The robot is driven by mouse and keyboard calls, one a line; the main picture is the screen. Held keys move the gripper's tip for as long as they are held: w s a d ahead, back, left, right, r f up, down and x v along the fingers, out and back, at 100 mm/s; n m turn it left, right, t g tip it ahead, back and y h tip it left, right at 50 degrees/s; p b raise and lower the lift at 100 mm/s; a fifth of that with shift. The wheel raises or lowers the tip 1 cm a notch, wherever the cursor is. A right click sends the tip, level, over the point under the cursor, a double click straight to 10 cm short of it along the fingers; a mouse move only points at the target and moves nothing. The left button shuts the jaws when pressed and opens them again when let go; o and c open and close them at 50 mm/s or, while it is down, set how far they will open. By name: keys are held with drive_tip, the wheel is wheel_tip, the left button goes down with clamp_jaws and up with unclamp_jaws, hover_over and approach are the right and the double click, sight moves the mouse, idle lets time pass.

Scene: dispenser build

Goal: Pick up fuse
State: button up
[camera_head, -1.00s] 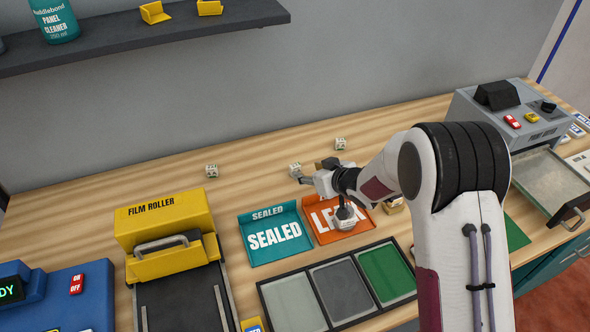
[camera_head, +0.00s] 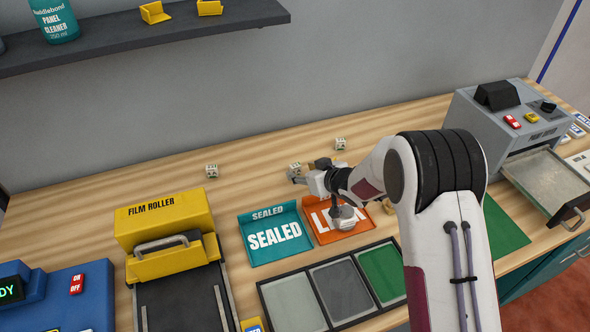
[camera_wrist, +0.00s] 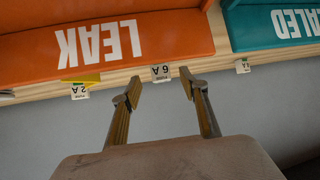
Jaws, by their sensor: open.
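Small white fuse blocks stand on the wooden bench. The middle one, marked 6 A, shows in the wrist view (camera_wrist: 161,73) just beyond and between my fingertips. In the head view this fuse (camera_head: 295,168) is beside the end of my gripper (camera_head: 298,178). In the wrist view my gripper (camera_wrist: 160,89) is open, with nothing between its fingers. A fuse marked 2 A (camera_wrist: 79,92) is to the left, and another fuse (camera_wrist: 242,67), its mark hard to read, is to the right. They also show in the head view, at the back right (camera_head: 340,143) and far left (camera_head: 211,170).
The orange LEAK tray (camera_head: 352,231) and teal SEALED tray (camera_head: 274,256) lie close to my arm. A yellow film roller (camera_head: 165,222) stands left. A grey machine with an open drawer (camera_head: 548,182) is at right. The back bench strip is mostly clear.

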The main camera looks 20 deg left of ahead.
sight(297, 168)
drive_tip(key=shift+a, duration=0.1)
idle(0.3)
drive_tip(key=shift+w+a+f, duration=0.2)
drive_tip(key=shift+w+a, duration=0.15)
drive_tip(key=shift+a, duration=0.15)
drive_tip(key=shift+w+a+f, duration=0.2)
drive_tip(key=shift+w+a, duration=0.15)
drive_tip(key=shift+a, duration=0.15)
drive_tip(key=shift+x, duration=1.3)
drive_tip(key=c, duration=1)
